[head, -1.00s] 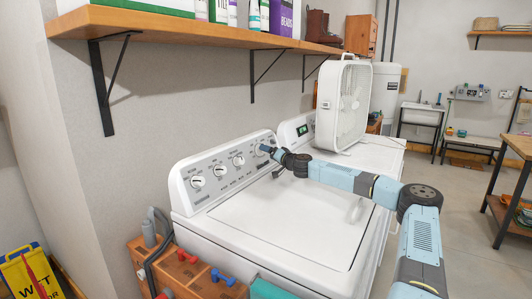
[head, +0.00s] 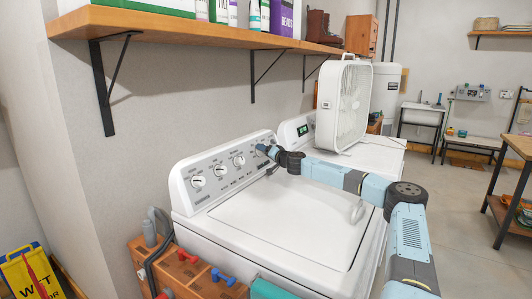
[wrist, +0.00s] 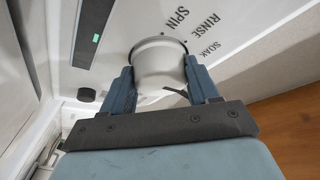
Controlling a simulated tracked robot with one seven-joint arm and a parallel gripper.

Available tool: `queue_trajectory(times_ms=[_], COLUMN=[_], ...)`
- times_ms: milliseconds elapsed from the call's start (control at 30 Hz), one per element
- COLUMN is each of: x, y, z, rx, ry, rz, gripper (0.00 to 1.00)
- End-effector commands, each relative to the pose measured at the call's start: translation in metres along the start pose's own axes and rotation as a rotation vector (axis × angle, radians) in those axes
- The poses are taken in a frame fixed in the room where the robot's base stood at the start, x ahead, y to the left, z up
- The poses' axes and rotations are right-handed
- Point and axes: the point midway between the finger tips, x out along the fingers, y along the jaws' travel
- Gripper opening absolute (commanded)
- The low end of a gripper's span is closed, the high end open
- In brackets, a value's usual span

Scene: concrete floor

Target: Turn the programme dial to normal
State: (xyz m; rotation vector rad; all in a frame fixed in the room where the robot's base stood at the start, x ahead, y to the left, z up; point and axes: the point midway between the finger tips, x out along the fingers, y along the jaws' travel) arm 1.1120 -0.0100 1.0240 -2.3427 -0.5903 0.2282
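The white washing machine (head: 290,225) has a sloped control panel with a row of round dials. My gripper (head: 262,149) is at the right end of that row, against the panel. In the wrist view my gripper (wrist: 160,78) has one blue finger on each side of a pale round dial (wrist: 158,68), seemingly touching it. The words SPIN, RINSE and SOAK are printed around this dial, so it appears to be the programme dial. NORMAL is not readable, and the dial's pointer cannot be made out. The fingers cover this dial in the head view.
Other dials (head: 197,182) sit left on the panel. A white box fan (head: 342,105) stands on the second machine behind. A wooden shelf (head: 200,30) with bottles overhangs the panel. A wooden crate (head: 190,272) with dumbbells stands at the near left.

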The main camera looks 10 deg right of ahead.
Motion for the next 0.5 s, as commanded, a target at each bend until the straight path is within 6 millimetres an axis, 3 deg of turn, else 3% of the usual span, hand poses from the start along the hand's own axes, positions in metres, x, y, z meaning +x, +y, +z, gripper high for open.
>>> queue_trajectory(times_ms=[267,500], x=[-0.0007,-0.0022], y=[0.0021,0.0046], z=[-0.0004,-0.0022], rx=[0.001,0.02], ry=[0.001,0.002], rz=[0.003,0.015], gripper=[0.3,0.29])
